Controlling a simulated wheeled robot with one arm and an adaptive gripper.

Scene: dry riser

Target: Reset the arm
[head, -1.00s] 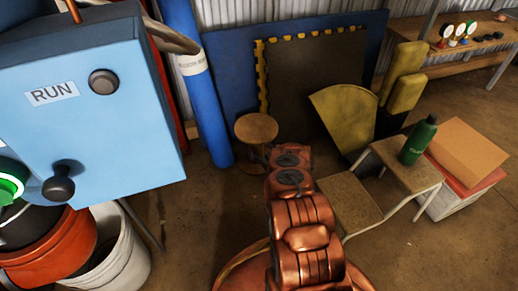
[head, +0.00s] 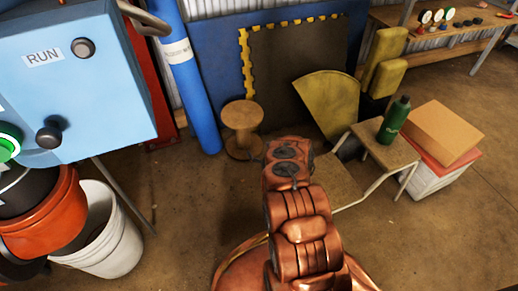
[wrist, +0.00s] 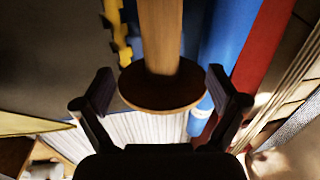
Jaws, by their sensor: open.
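My copper-coloured arm reaches forward from the bottom middle of the head view, over the concrete floor. Its far end points toward a wooden spool, and my gripper's fingers are hidden there behind the arm. In the wrist view my gripper (wrist: 166,90) is open, its two dark fingers wide apart with nothing held between them. The wooden spool (head: 242,114) shows beyond the fingers in the wrist view (wrist: 162,88); I cannot tell the exact gap.
A blue box (head: 85,100) marked RUN, with knobs and a green button, fills the left. Orange (head: 52,215) and white (head: 112,240) buckets stand below it. A step stool (head: 388,153) bears a green bottle (head: 395,120). A cardboard box (head: 440,132) stands right. Floor at lower right is clear.

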